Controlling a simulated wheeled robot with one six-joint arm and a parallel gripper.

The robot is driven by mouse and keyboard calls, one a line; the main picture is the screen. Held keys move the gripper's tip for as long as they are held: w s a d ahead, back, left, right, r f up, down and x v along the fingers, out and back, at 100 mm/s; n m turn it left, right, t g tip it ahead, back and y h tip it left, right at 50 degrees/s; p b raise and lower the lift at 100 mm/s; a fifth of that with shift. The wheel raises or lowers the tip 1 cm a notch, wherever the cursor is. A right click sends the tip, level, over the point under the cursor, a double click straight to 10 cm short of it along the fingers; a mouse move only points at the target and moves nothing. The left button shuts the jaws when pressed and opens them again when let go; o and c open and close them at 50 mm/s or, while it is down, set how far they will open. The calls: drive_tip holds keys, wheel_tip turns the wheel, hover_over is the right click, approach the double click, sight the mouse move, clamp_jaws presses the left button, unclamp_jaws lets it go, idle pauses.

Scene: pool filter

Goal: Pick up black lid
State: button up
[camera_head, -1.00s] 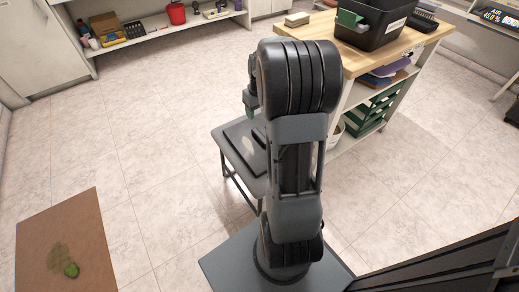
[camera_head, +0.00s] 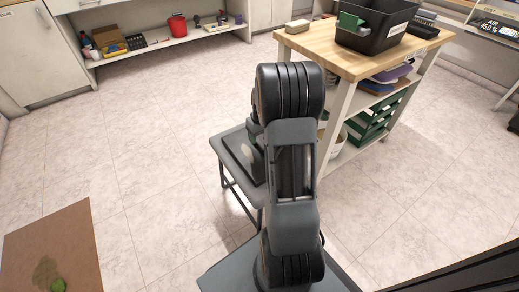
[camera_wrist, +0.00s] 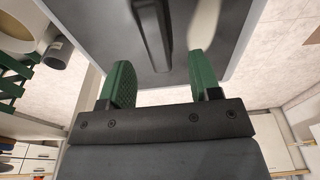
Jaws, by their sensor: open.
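The black lid (camera_head: 237,148) lies flat on a small grey table, partly behind my arm in the head view. The handle is ahead of the gap between the fingers, and I see no contact. In the head view my gripper (camera_head: 257,136) is low over the lid, mostly hidden by my arm.
A wooden-topped bench (camera_head: 346,62) with a black bin (camera_head: 372,38) stands close behind at the right. A brown mat (camera_head: 55,240) lies at lower left.

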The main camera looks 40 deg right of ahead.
sight(260, 147)
wheel_tip(260, 147, down, 5)
drive_tip(key=shift+w+d+r+b, duration=0.1)
drive_tip(key=shift+d+b, duration=0.05)
drive_tip(key=shift+b, duration=1.1)
clamp_jaws()
